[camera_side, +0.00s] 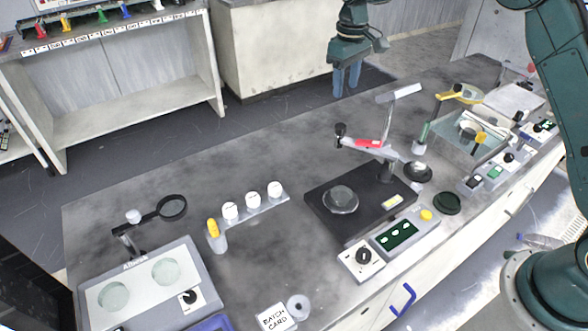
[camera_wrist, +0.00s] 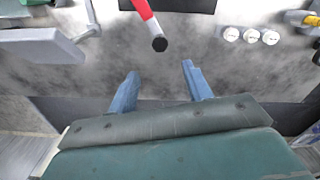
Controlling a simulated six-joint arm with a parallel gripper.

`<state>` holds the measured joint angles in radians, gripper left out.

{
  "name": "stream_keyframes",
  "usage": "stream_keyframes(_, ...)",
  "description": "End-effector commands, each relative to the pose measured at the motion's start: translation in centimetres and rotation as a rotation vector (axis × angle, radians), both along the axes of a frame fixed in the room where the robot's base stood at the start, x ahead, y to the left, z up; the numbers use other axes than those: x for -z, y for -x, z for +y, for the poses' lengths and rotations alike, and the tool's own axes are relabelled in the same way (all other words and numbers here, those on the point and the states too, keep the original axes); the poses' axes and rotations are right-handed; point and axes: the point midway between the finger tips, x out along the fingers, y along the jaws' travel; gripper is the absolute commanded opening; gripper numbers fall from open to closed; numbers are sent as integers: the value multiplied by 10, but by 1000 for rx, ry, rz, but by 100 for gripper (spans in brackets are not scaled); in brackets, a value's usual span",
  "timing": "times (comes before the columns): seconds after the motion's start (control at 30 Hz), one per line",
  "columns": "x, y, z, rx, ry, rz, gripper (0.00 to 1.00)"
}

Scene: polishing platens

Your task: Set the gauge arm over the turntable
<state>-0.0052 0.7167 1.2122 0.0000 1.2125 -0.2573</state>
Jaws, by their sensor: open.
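The gauge arm (camera_side: 370,145) is a white bar with a red section and a black knob at its free end. It is carried by a dark post at the back of a black base (camera_side: 322,211) and reaches out past the base's far side. The turntable (camera_side: 341,199) is a round glassy disc on that base; the arm is not above it. In the wrist view the gauge arm (camera_wrist: 143,10) comes in from the top, its black knob beyond my fingertips. My gripper (camera_side: 347,92) is open and empty, its blue fingers beyond the bench's far side; it also shows in the wrist view (camera_wrist: 160,68).
A grey tilted plate on a post (camera_side: 400,93) stands right of the gauge arm; it shows at left in the wrist view (camera_wrist: 45,46). A rack of white-capped bottles (camera_side: 253,203) lies left of the base. A magnifier (camera_side: 172,208) stands farther left.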

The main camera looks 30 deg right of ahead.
Motion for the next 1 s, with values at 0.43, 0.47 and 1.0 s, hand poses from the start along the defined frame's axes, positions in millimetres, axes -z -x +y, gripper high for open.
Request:
stream_keyframes(0.43, 65, 1, 0, 0, 0, 3, 50)
stream_keyframes(0.47, 70, 1, 0, 0, 0, 4, 50)
stream_keyframes(1.0, 121, 0, 0, 0, 0, 0, 50)
